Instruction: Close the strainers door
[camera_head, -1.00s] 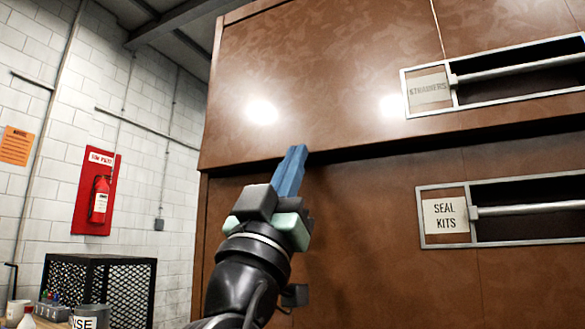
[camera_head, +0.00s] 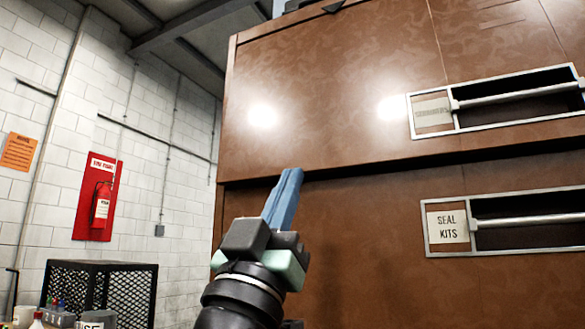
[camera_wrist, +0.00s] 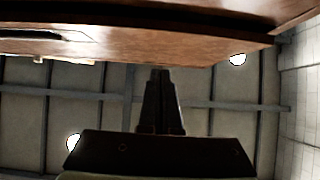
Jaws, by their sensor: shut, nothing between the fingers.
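The strainers door (camera_head: 330,95) is the upper brown panel of a large brown cabinet in the head view. It has a framed recess with a bar handle and a label at its right, faint from glare. A dark gap runs under its lower edge, and it stands out from the panel below. My gripper (camera_head: 289,172) is shut and empty, its blue fingers pointing up at that lower edge. In the wrist view my fingers (camera_wrist: 160,75) reach up to the edge of a brown panel (camera_wrist: 200,45). I cannot tell whether they touch it.
The lower panel (camera_head: 360,230) bears a "SEAL KITS" label and a bar handle. At left are a black mesh cage (camera_head: 105,285), a red fire extinguisher board (camera_head: 97,197) on a white block wall, and small items at the lower left. The space left of the cabinet is open.

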